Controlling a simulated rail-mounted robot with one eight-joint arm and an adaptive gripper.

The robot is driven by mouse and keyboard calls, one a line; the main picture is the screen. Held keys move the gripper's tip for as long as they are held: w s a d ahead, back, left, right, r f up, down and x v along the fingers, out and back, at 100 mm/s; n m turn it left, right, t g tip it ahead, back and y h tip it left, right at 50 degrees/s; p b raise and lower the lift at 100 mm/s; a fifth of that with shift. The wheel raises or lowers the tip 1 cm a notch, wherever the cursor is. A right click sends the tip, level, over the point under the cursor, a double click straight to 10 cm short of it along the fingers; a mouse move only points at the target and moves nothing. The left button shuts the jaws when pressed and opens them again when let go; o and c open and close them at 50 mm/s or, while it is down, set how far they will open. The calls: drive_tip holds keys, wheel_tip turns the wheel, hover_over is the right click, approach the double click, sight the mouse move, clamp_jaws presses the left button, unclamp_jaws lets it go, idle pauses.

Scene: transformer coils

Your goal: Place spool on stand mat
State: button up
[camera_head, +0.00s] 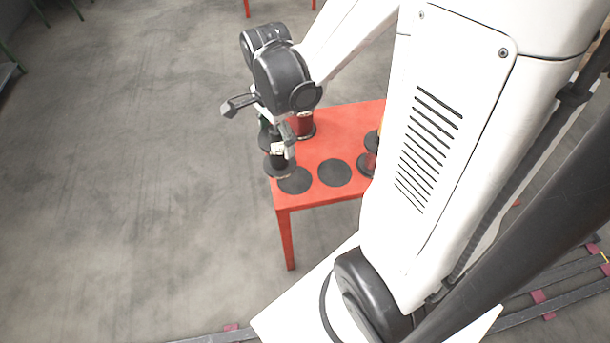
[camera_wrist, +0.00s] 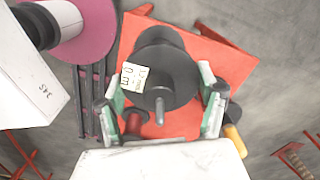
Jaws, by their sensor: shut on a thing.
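The held spool (camera_wrist: 172,88) is dark, with a white label on its top flange and a pin sticking up from it. My gripper (camera_wrist: 160,110) is shut on it, with a green-padded finger at each side. In the head view the spool (camera_head: 278,171) is at the table's front left corner, beside a black round stand mat (camera_head: 296,181). I cannot tell whether its base touches the table. A second bare round mat (camera_head: 335,173) lies to the right. My gripper partly hides the spool in the head view.
The red table (camera_head: 345,128) also bears a spool with red winding (camera_head: 304,127) behind my gripper and another reddish spool (camera_head: 368,161) at right, partly hidden by my arm. A yellow item (camera_wrist: 236,141) shows in the wrist view. Open grey floor lies left of the table.

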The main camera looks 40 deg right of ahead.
sight(294, 161)
drive_tip(key=shift+s+d+f+b, duration=0.55)
drive_tip(key=shift+d+f, duration=0.2)
drive_tip(key=shift+f, duration=0.2)
drive_tip(key=shift+s+d+f+b, duration=0.5)
drive_tip(key=shift+d+f, duration=0.2)
drive_tip(key=shift+f, duration=0.2)
drive_tip(key=shift+d+f+b, duration=0.1)
drive_tip(key=shift+f+b, duration=0.6)
drive_tip(key=shift+f, duration=1.25)
drive_tip(key=shift+f, duration=0.1)
drive_tip(key=shift+f, duration=0.15)
drive_tip(key=o, duration=1.2)
drive_tip(key=shift+r, duration=0.25)
